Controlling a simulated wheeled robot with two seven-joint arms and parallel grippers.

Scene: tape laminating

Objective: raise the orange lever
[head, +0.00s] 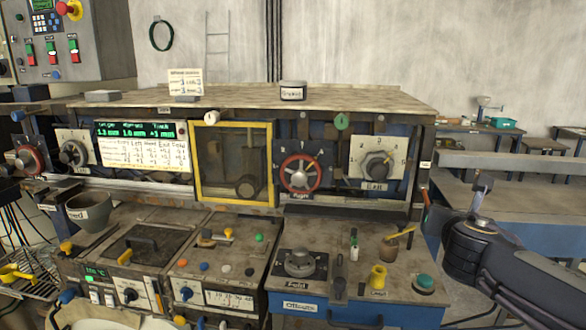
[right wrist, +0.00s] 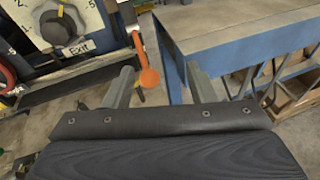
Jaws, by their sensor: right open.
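The orange lever (right wrist: 148,78) shows in the right wrist view as a round orange knob on a short arm at the machine's right edge. Its knob appears between my two fingers, closer to the left finger. In the head view a small orange lever (head: 425,199) shows at the machine's right side, left of my right gripper (head: 482,184). My right gripper, also in the right wrist view (right wrist: 160,72), is open and empty. I cannot tell how far the knob lies beyond the fingertips. My left gripper is not in view.
The machine's Exit dial (head: 377,167) is left of the lever. A blue-edged table (right wrist: 240,40) stands to the right in the right wrist view.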

